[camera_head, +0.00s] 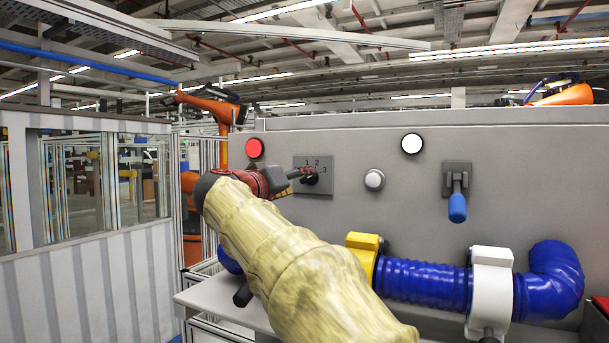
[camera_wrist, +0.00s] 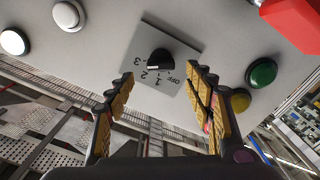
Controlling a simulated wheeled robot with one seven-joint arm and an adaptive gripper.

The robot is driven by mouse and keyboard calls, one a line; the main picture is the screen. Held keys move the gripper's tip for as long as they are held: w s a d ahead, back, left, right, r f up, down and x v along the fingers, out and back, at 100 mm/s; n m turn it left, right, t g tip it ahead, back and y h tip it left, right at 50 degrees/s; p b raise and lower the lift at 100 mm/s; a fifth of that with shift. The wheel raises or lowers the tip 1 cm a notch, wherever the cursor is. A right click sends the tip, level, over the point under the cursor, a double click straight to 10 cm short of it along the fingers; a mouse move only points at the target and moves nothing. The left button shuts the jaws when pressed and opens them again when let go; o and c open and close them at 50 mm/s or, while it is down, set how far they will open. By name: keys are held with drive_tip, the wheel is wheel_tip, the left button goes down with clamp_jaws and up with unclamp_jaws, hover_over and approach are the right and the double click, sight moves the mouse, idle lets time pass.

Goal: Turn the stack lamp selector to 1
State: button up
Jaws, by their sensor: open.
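The lamp selector is a black round knob (camera_wrist: 161,59) on a grey square plate (camera_head: 300,187) fixed to the panel. Its plate carries the marks OFF, 1, 2 and 3, which appear turned over in the wrist view. The knob has a pale edge facing the marks, but I cannot tell for certain which mark it points to. My gripper (camera_wrist: 159,73) is open, its two yellow-padded fingers to either side of the knob in the picture, apparently short of it with nothing between them. In the head view my gripper (camera_head: 300,174) covers part of the knob.
On the panel are a red lamp (camera_head: 254,148), a white lamp (camera_head: 412,144), a grey-white button (camera_head: 374,180) and a blue-handled lever (camera_head: 457,208). A blue hose (camera_head: 422,285) runs below. Green (camera_wrist: 262,72) and yellow (camera_wrist: 240,101) buttons sit beside my right finger in the wrist view.

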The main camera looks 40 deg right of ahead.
sight(306, 179)
drive_tip(key=p+x, duration=0.1)
drive_tip(key=x, duration=0.4)
drive_tip(key=shift+w+d+f, duration=0.1)
drive_tip(key=shift+d+f, duration=0.05)
drive_tip(key=shift+w+d, duration=0.1)
drive_tip(key=shift+d, duration=0.2)
drive_tip(key=shift+w+d, duration=0.1)
drive_tip(key=shift+d, duration=0.15)
drive_tip(key=shift+a, duration=0.1)
drive_tip(key=shift+c, duration=0.8)
drive_tip(key=c, duration=1)
